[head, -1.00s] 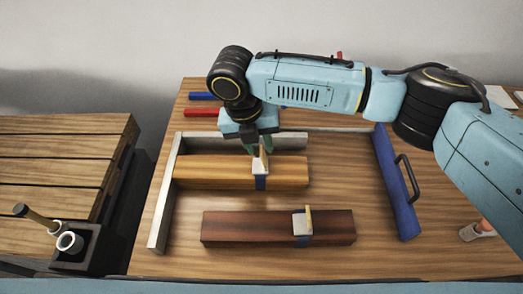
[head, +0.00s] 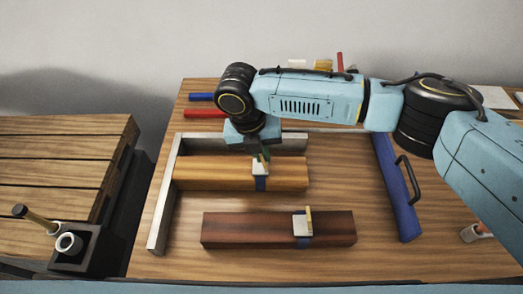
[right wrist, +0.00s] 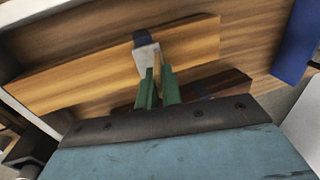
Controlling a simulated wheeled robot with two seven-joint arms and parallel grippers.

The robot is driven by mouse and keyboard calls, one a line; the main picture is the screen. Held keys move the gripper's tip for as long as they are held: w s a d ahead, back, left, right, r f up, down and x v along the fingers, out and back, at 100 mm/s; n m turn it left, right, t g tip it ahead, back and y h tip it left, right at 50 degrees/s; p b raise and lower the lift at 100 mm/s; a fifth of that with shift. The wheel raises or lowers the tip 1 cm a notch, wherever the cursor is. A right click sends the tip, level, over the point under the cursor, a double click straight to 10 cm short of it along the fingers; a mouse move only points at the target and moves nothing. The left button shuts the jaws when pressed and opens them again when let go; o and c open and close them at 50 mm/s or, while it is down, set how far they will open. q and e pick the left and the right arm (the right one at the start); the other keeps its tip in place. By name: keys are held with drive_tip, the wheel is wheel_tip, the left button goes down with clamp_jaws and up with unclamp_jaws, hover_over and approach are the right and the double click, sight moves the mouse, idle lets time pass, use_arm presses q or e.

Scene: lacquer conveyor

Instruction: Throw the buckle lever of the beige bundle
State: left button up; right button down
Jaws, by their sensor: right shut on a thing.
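The beige bundle (head: 210,173) is a light wooden block lying inside the frame, with a blue strap (head: 261,184) around it. A white buckle (head: 259,168) sits on the strap; it also shows in the right wrist view (right wrist: 147,58). Its tan lever (right wrist: 157,62) stands up from the buckle, between the green fingers of my right gripper (right wrist: 159,85). The right gripper (head: 263,154) is shut on the lever, just above the buckle. In the head view the fingers are partly hidden by the wrist. My left gripper is not in view.
A dark brown bundle (head: 240,229) with its own buckle (head: 301,226) lies nearer the front. A grey frame wall (head: 164,205) stands left, a blue bar with a handle (head: 392,190) right. A dark holder (head: 85,248) stands at the front left. Bare table lies right of the bundles.

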drive_tip(key=shift+a+h+p, duration=0.4)
drive_tip(key=shift+h, duration=0.3)
drive_tip(key=shift+a+f+h, duration=0.15)
drive_tip(key=shift+h, duration=0.25)
drive_tip(key=shift+a+f+h+b, duration=0.45)
drive_tip(key=shift+h+b, duration=0.4)
drive_tip(key=shift+h, duration=0.15)
drive_tip(key=shift+a+h+b, duration=0.2)
drive_tip(key=shift+h+b, duration=0.25)
drive_tip(key=shift+h, duration=0.25)
drive_tip(key=c, duration=1.6)
unclamp_jaws()
drive_tip(key=shift+o, duration=0.2)
